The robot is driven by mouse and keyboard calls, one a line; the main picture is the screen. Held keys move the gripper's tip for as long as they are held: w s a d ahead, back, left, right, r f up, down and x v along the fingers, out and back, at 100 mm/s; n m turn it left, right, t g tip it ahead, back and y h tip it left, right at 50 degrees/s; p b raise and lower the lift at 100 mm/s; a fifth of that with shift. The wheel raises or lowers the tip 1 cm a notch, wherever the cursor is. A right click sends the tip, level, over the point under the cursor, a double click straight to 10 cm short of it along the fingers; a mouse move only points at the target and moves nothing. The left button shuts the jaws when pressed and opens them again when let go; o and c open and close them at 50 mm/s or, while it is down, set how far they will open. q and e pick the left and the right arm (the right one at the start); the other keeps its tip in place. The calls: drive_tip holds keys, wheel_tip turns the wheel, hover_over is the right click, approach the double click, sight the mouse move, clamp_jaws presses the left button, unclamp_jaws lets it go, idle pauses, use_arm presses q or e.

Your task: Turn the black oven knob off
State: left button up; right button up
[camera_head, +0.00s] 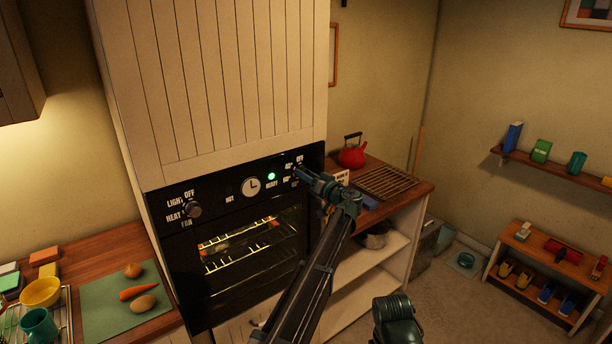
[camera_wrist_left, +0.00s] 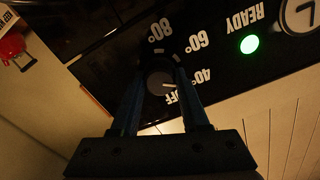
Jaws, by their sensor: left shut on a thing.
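The black oven knob (camera_wrist_left: 159,82) is on the right part of the black oven panel (camera_head: 226,195). In the left wrist view it sits between the two fingers of my left gripper (camera_wrist_left: 160,88), which is shut on it. Its short white pointer line is turned toward the side where the OFF and 40° marks are; I cannot tell exactly which it meets. In the head view my left gripper (camera_head: 300,173) reaches the panel from the right and hides the knob. A green light (camera_head: 271,176) glows above READY.
Another knob (camera_head: 193,210), for light and fan, is at the panel's left. The glass oven door (camera_head: 245,262) is shut below, lit inside. A red kettle (camera_head: 353,154) and wire rack (camera_head: 386,182) stand on the right counter. A cutting board (camera_head: 105,317) with vegetables lies left.

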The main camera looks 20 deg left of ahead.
use_arm(q)
clamp_jaws()
drive_tip(key=m, duration=1)
drive_tip(key=shift+m, duration=0.4)
idle(0.4)
drive_tip(key=o, duration=0.9)
unclamp_jaws()
